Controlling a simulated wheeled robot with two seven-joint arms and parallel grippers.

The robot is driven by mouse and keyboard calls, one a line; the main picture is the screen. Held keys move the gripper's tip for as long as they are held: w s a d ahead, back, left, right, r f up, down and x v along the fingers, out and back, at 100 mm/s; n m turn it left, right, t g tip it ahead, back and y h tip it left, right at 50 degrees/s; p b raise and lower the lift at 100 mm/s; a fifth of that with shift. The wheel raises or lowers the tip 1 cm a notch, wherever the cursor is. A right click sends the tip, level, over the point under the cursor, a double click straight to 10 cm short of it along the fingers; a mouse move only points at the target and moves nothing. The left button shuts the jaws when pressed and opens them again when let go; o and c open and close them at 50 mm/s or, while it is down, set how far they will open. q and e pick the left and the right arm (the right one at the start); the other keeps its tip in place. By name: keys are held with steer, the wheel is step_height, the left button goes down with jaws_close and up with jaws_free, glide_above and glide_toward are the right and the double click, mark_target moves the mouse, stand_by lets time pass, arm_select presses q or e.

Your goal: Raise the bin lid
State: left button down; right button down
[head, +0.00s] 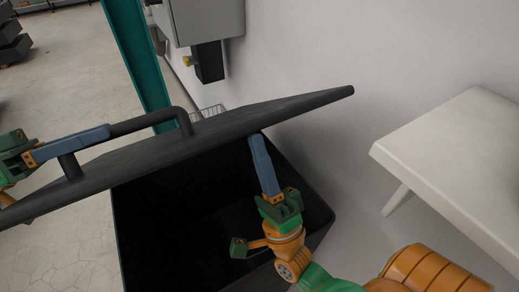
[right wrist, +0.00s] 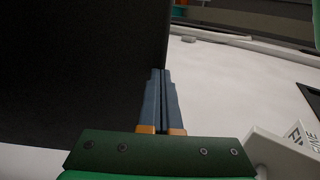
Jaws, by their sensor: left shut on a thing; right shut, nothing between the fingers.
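The dark bin lid (head: 250,119) is tilted up over the open black bin (head: 170,230) in the head view. A bar handle (head: 150,121) runs along its top. My left gripper (head: 100,133) is shut on the handle, near its left end. My right gripper (head: 256,142) is shut and empty. Its fingertips are at the underside of the lid, above the bin's opening; whether they touch is hard to tell. In the right wrist view, the shut fingers (right wrist: 161,75) stand beside a large dark surface, probably the lid.
A white table (head: 460,150) stands at the right. A white wall (head: 310,50) rises behind the bin, with a grey box (head: 208,20) on it. A teal post (head: 137,60) stands behind the lid.

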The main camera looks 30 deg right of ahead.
arm_select(q)
steer(key=c, duration=0.7)
jaws_free()
